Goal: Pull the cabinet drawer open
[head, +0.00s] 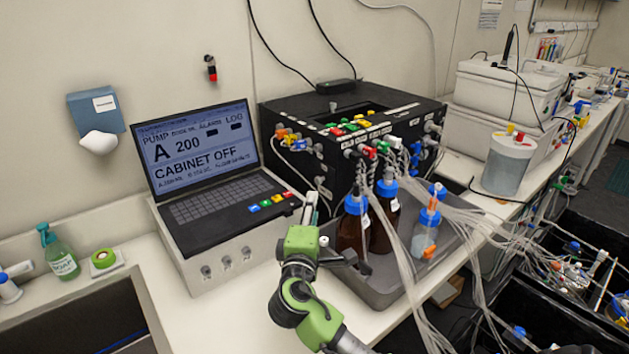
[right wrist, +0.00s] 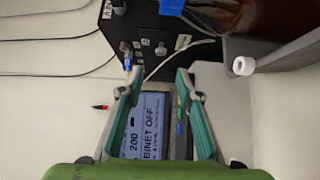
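I cannot make out a drawer front or drawer handle in either view. A black box-shaped unit (head: 285,150) with coloured connectors stands against the wall in the head view; I cannot tell if it is the cabinet. It also shows at the top of the right wrist view (right wrist: 155,22). My right gripper (head: 327,232) is above the bench, in front of the black unit and beside the brown bottles. In the right wrist view its two teal fingers (right wrist: 158,82) are apart with nothing between them. My left gripper is not in view.
A laptop (head: 205,145) reading "CABINET OFF" sits on a white box (head: 230,255) with knobs. Brown bottles (head: 352,225) and a small clear bottle (head: 425,235) stand in a grey tray (head: 385,290). Many clear tubes hang at right. A sink (head: 80,320) is at lower left.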

